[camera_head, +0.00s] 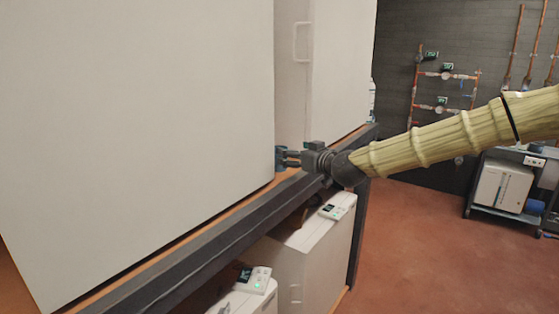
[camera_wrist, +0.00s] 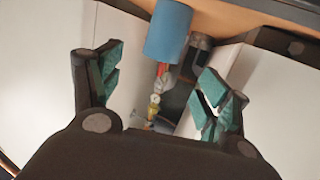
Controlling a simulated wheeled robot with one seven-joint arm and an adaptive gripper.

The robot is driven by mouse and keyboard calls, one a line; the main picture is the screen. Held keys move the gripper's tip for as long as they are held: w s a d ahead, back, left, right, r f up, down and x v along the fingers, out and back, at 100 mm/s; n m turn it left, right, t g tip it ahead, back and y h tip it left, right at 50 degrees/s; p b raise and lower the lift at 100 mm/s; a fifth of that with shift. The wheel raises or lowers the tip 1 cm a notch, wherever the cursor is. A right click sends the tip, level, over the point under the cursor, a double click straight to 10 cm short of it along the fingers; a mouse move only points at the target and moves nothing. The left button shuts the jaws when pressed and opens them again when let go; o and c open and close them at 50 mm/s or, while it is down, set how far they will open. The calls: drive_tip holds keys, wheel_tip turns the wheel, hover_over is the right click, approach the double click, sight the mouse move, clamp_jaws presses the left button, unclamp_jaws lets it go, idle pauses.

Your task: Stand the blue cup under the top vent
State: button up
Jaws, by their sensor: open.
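The blue cup (camera_wrist: 168,32) is at the top middle of the wrist view, close to a tan wooden surface. It lies ahead of my gripper (camera_wrist: 161,80), roughly in line with the gap between the fingers. The two green-padded fingers are spread apart with nothing held between them. In the head view my gripper (camera_head: 290,157) reaches in over the bench edge beside the large white units. A small blue patch at its tips looks like the cup, mostly hidden. I cannot make out the top vent in either view.
A large white unit (camera_head: 140,130) fills the left, with another white unit (camera_head: 340,70) behind. They stand on a dark-edged wooden bench (camera_head: 220,232). Lower white units (camera_head: 305,245) sit beneath it. A cart (camera_head: 515,185) and pipework stand at right; the red floor between is clear.

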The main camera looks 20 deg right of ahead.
sight(278, 168)
drive_tip(key=shift+p+x, duration=0.5)
drive_tip(key=shift+x, duration=1.4)
drive_tip(key=shift+p+x, duration=0.8)
drive_tip(key=shift+x, duration=0.2)
drive_tip(key=shift+p+x, duration=0.7)
drive_tip(key=shift+x, duration=0.85)
drive_tip(key=c, duration=1.2)
drive_tip(key=shift+r, duration=0.1)
